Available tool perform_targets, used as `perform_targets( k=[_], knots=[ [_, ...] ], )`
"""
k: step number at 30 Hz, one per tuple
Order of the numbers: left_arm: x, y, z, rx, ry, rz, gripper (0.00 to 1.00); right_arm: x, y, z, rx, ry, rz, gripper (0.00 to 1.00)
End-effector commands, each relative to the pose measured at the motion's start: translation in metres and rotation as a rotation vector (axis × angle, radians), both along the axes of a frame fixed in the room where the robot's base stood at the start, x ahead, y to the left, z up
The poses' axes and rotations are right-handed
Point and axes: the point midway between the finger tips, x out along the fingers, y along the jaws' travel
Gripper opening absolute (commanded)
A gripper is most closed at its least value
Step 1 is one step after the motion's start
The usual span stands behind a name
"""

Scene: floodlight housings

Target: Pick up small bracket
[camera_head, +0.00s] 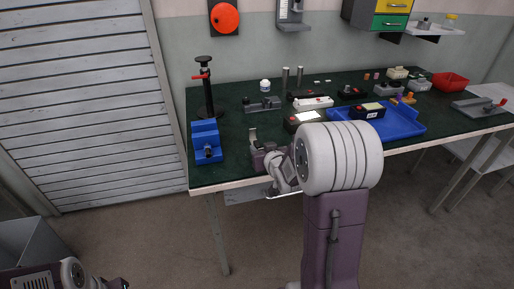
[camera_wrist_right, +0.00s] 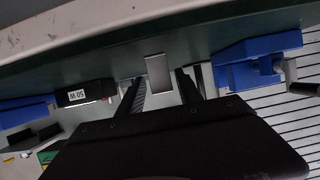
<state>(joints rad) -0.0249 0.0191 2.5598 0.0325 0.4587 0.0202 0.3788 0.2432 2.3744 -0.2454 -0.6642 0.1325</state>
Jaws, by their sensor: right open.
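A small flat grey metal piece, which looks like the small bracket (camera_wrist_right: 158,66), shows in the right wrist view. It lies between the two dark fingers of my right gripper (camera_wrist_right: 160,80), with a gap on each side. In the head view my right gripper (camera_head: 260,147) is over the front left part of the bench. A pale upright piece (camera_head: 253,134) shows beside it there; I cannot tell if it is the bracket. My right gripper is open. My left gripper (camera_head: 118,283) is at the bottom left corner, partly cut off, away from the bench.
A blue vise (camera_head: 206,142) stands to the left of my right gripper. A dark box marked 50 W (camera_wrist_right: 84,94) is on the other side. A blue tray (camera_head: 402,124) and several parts fill the middle and right of the green bench (camera_head: 231,124).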

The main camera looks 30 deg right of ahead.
Motion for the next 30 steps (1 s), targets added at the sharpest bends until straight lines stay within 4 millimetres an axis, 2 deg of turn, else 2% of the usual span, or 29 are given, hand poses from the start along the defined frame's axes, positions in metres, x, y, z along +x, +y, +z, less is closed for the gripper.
perform_targets(
  k=[9, 16, 17, 21, 30],
  knots=[
    [0.0, 0.0, -0.007, 0.0, 0.0, 0.0, 0.0, 0.044, -0.008, -0.018, 0.0, 0.001, 0.001, 0.42],
    [0.0, 0.0, -0.007, 0.0, 0.0, 0.0, 0.0, 0.047, -0.009, -0.018, -0.001, 0.0, 0.0, 0.42],
    [0.0, 0.0, -0.007, 0.0, 0.0, 0.0, 0.0, 0.047, -0.009, -0.018, -0.001, 0.0, 0.0, 0.39],
    [0.0, 0.0, -0.007, 0.0, 0.0, 0.0, 0.0, 0.047, -0.009, -0.018, -0.001, 0.0, 0.0, 0.0],
    [0.0, 0.0, -0.006, 0.0, 0.0, 0.0, 0.0, 0.047, -0.009, -0.017, -0.001, 0.0, 0.001, 0.0]
  ],
)
